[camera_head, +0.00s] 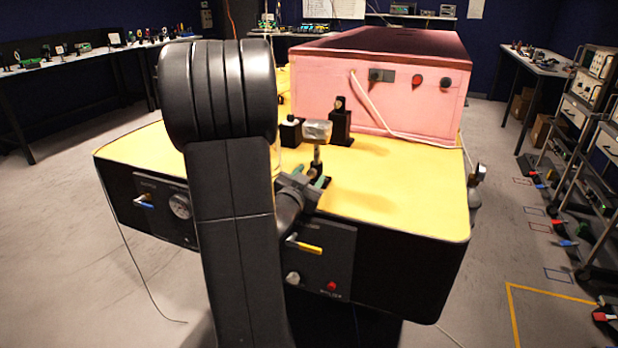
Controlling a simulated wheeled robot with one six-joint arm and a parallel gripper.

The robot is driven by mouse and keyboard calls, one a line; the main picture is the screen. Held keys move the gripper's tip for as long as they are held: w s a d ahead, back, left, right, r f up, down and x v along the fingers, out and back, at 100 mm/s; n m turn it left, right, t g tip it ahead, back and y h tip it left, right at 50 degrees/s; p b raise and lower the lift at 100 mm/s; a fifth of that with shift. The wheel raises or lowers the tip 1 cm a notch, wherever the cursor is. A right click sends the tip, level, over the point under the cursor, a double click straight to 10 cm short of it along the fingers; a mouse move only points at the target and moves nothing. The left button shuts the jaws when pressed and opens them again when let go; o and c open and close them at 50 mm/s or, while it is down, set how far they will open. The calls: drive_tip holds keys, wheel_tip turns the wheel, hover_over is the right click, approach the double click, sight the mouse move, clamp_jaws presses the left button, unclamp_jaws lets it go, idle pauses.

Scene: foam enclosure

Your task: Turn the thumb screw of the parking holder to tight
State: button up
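Two small black holders stand on the yellow table top in front of the pink box: a taller one (341,128) with a small knob at its top, and a shorter one (290,134) with a pale top. I cannot tell for sure which is the parking holder or how tight any screw is. A silver-topped piece (317,131) on a thin post stands in front of them. My gripper (310,178), with green finger pads, is low over the table near the post's foot. Its fingers look apart; whether they touch the post is unclear. My arm hides part of the table.
The pink foam box (385,85) with buttons and a pale cable (372,107) fills the table's back. The yellow top (415,190) is clear at the right. A front panel has a yellow-handled valve (304,244) and a red button (331,286). Shelving (590,95) stands far right.

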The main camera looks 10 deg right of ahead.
drive_tip(key=v, duration=1.3)
drive_tip(key=shift+s+a, duration=0.25)
drive_tip(key=shift+s, duration=0.05)
drive_tip(key=w+d+n+p, duration=0.1)
drive_tip(key=w+d+p, duration=0.1)
drive_tip(key=w+p, duration=0.2)
drive_tip(key=w+d+n+p, duration=0.2)
drive_tip(key=w+d+p, duration=0.1)
drive_tip(key=p, duration=0.1)
drive_tip(key=w+d+n+p, duration=0.1)
drive_tip(key=w+d+p, duration=0.1)
drive_tip(key=w+p, duration=0.2)
drive_tip(key=shift+w+d+f, duration=0.1)
drive_tip(key=shift+w+d, duration=0.2)
drive_tip(key=shift+d, duration=0.1)
